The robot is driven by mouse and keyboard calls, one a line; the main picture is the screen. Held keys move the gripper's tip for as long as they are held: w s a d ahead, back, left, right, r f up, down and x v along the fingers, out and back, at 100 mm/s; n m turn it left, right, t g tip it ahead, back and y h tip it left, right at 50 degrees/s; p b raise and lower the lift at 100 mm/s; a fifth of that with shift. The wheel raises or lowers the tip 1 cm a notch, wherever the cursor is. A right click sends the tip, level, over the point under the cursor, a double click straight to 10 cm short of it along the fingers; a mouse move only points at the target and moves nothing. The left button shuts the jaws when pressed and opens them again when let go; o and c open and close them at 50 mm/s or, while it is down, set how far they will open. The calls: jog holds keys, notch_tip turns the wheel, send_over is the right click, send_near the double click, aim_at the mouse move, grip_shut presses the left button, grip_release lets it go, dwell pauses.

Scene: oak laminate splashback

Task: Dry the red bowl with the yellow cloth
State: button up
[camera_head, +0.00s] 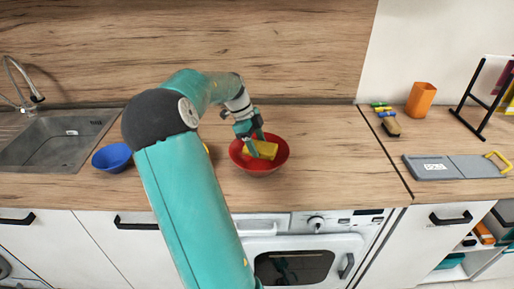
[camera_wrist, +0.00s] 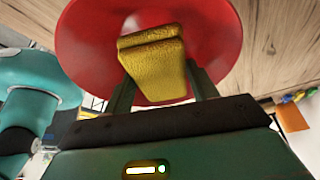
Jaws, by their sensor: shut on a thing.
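The red bowl (camera_head: 281,161) stands upright on the wooden counter, right of the middle of the arm in the head view. It also fills the upper middle of the wrist view (camera_wrist: 85,40). The yellow cloth (camera_head: 262,149) is a folded, block-like pad inside the bowl; it also shows in the wrist view (camera_wrist: 155,65). My gripper (camera_head: 258,146) is shut on the cloth, with its fingers reaching down into the bowl. Whether the cloth touches the bowl's inner surface is hard to tell.
A blue bowl (camera_head: 112,157) stands left of my arm, near the sink (camera_head: 55,140). On the right counter are an orange cup (camera_head: 421,99), a brush (camera_head: 390,126), a grey board (camera_head: 455,167) and a black rack (camera_head: 480,100). The counter right of the red bowl is clear.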

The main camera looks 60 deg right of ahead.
notch_tip(320, 180, up, 11)
jog(key=shift+a, duration=0.45)
dwell(0.5)
jog(key=shift+s+a+r, duration=0.1)
